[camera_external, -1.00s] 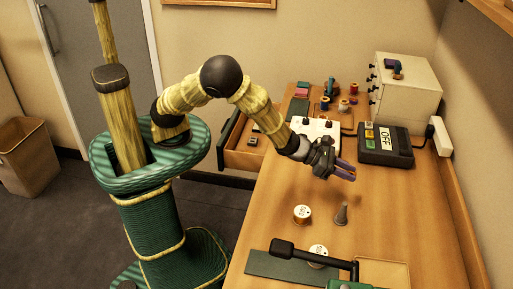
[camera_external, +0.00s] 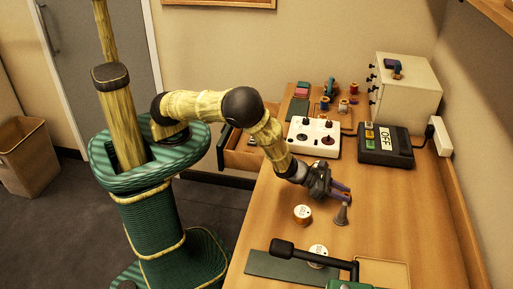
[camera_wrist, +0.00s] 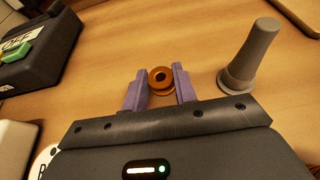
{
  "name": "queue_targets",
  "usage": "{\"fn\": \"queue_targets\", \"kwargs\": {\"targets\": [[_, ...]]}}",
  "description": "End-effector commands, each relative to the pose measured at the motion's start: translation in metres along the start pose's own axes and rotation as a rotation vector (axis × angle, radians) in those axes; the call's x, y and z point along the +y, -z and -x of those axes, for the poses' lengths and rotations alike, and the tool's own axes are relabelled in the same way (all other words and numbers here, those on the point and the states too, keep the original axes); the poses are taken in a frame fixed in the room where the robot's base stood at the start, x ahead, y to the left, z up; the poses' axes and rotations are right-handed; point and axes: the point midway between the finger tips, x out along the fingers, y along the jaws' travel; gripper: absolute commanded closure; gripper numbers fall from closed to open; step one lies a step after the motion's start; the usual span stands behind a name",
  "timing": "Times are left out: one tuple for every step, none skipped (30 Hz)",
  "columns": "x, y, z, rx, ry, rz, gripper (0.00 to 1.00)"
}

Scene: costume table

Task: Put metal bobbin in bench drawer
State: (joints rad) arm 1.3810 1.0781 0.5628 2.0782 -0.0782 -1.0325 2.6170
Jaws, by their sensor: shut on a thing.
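The bobbin (camera_wrist: 161,76), copper-coloured with a dark centre hole, sits between the two purple fingers of my gripper (camera_wrist: 158,86) in the wrist view. My gripper is shut on it. In the external view my gripper (camera_external: 340,193) is low over the bench, just behind a grey cone (camera_external: 341,215); the bobbin is hard to make out there. I cannot tell its exact height above the top. The bench drawer (camera_external: 240,157) stands open at the bench's left side, left of my gripper, with a few small things inside.
A black-handled device (camera_external: 315,256) is at the front. My arm passes between the drawer and the bench's middle.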

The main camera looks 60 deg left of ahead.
Motion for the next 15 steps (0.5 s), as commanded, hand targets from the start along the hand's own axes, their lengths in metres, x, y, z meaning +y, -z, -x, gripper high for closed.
{"fn": "queue_targets", "kwargs": {"targets": [[0.0006,0.0026,-0.0013,-0.001,-0.001,0.001,0.94],[0.0006,0.0036,-0.0017,-0.002,-0.001,0.001,0.94],[0.0006,0.0040,-0.0019,-0.002,-0.001,0.001,0.94],[0.0005,0.0039,-0.0019,-0.003,-0.001,0.001,0.94],[0.0004,0.0038,-0.0018,-0.003,-0.001,0.002,0.94],[0.0004,0.0038,-0.0018,-0.003,-0.001,0.001,0.94],[0.0004,0.0038,-0.0018,-0.003,-0.001,0.002,0.94],[0.0003,0.0038,-0.0018,-0.003,-0.001,0.001,0.94],[0.0003,0.0041,-0.0019,-0.002,-0.001,0.001,0.94],[0.0003,0.0049,-0.0022,-0.002,-0.001,0.001,0.94],[0.0002,0.0061,-0.0026,-0.002,0.000,0.001,0.94],[0.0002,0.0073,-0.0031,-0.002,0.000,0.001,0.94],[0.0002,0.0080,-0.0033,-0.002,0.000,0.000,0.94],[0.0002,0.0067,-0.0028,-0.002,0.000,0.001,0.66],[0.0002,0.0065,-0.0028,-0.002,0.000,0.001,0.59]]}}
